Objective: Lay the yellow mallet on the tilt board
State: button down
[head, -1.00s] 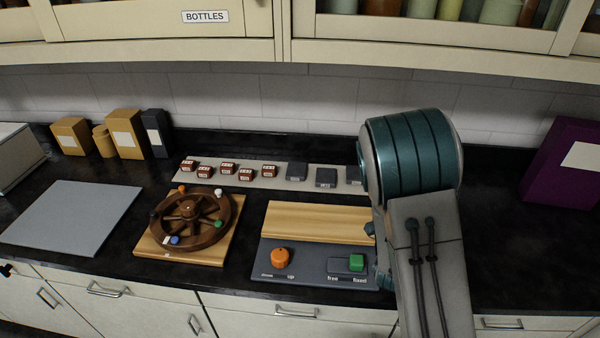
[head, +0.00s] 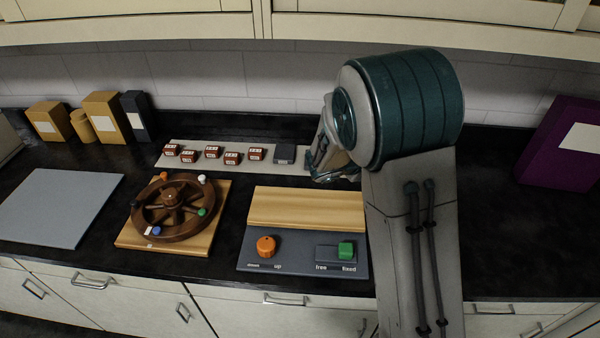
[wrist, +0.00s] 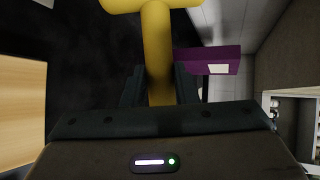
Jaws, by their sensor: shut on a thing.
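The yellow mallet (wrist: 158,50) is held by its handle between the fingers of my gripper (wrist: 158,85) in the wrist view, its head at the top edge and partly cut off. In the head view the mallet is hidden behind my arm. My gripper is also mostly hidden there. The tilt board appears to be the pale wooden board (head: 305,208) behind a grey panel (head: 300,257) with an orange knob (head: 266,245) and a green switch (head: 345,249). A wooden surface (wrist: 20,110) shows at the left of the wrist view, apart from the mallet.
A spoked wheel (head: 172,208) on a wooden base stands left of the panel. A grey mat (head: 55,205) lies far left. A purple box (head: 560,145) stands right; counter before it is clear.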

jog(key=s+a+f+m+g+y, duration=0.2)
jog(key=a+m+g+y, duration=0.15)
jog(key=a+m, duration=0.75)
jog(key=s+a+f+m+g+y, duration=0.25)
jog(key=a+m+g, duration=0.25)
jog(key=a+m, duration=0.65)
jog(key=shift+m+y, duration=0.3)
jog(key=shift+m, duration=0.55)
jog(key=shift+w+a+b+x, duration=0.1)
jog(key=shift+w+b+x, duration=0.1)
jog(key=shift+b+x, duration=0.95)
jog(key=shift+w+a+b+x, duration=0.1)
jog(key=shift+w+b+x, duration=0.05)
jog(key=shift+b+x, duration=0.95)
jog(key=shift+w+a+b+x, duration=0.1)
jog(key=shift+w+b+x, duration=0.1)
jog(key=shift+b+x, duration=0.95)
jog(key=shift+f, duration=0.25)
jog(key=c, duration=1.1)
grip_release()
jog(key=shift+o, duration=0.2)
